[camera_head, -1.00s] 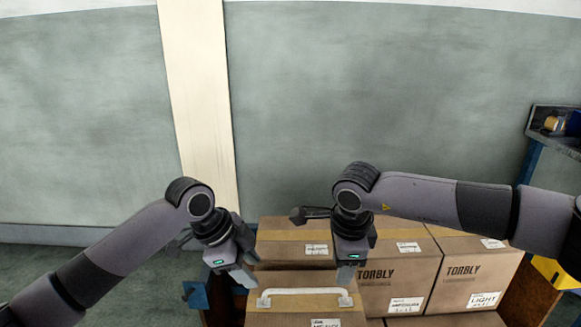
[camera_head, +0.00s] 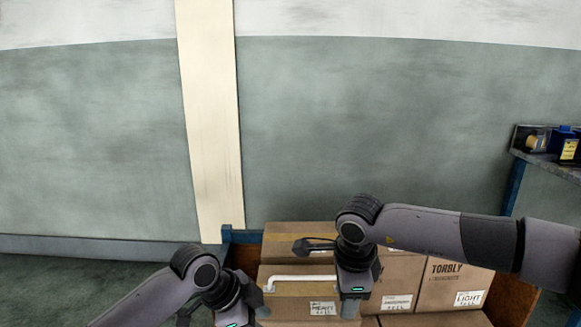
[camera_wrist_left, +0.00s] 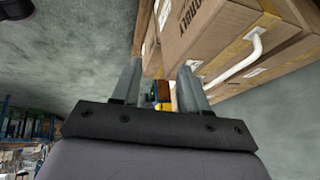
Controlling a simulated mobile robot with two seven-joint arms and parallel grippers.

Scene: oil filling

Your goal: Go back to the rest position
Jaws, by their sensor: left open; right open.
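My right gripper (camera_head: 352,305) hangs in front of the stacked cardboard boxes in the head view, pointing down, open and with nothing seen in it. My left gripper (camera_head: 238,318) is at the bottom of the head view, left of the boxes, its tips partly cut off. In the left wrist view its two fingers (camera_wrist_left: 157,88) stand apart with nothing held between them. A cardboard box with a white handle (camera_head: 300,283) stands between and behind the two grippers. The handle (camera_wrist_left: 238,60) also shows at the upper right of the left wrist view.
More cardboard boxes (camera_head: 455,285) stand at the right, in a holder with a blue post (camera_head: 226,236). A shelf (camera_head: 548,163) with small items is at the far right. A grey wall with a cream pillar (camera_head: 210,120) is behind. Floor (camera_head: 60,285) at the left is clear.

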